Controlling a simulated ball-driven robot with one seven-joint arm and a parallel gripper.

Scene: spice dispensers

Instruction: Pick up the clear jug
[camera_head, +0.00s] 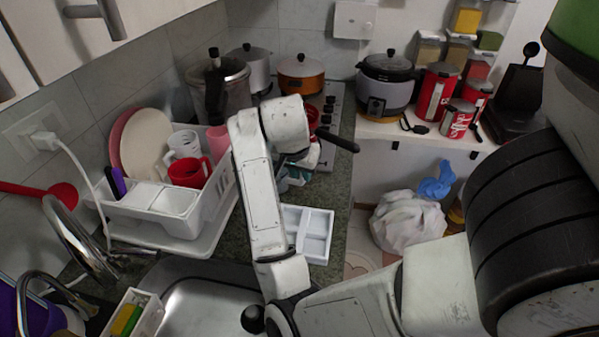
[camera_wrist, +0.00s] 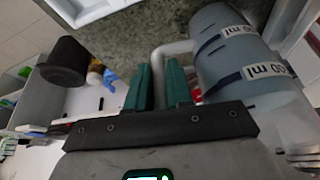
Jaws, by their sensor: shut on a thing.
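The clear jug (camera_wrist: 228,65) is bluish and see-through, with "ml" markings on white bands. It lies at the upper right of the wrist view, tilted in the picture. Its pale handle (camera_wrist: 160,52) curves from its left side to between the green fingers of my gripper (camera_wrist: 159,76). My gripper is shut on this handle, with the jug body just beside the right finger. In the head view my arm hides most of the gripper and the jug, so I cannot make out the hold there.
A white divided tray (camera_head: 317,223) sits on the counter close to my arm. A white dish rack (camera_head: 218,197) with plates and mugs is to the left. The sink (camera_head: 205,306) is in front. A dark cylindrical thing (camera_wrist: 65,62) is left of the fingers in the wrist view.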

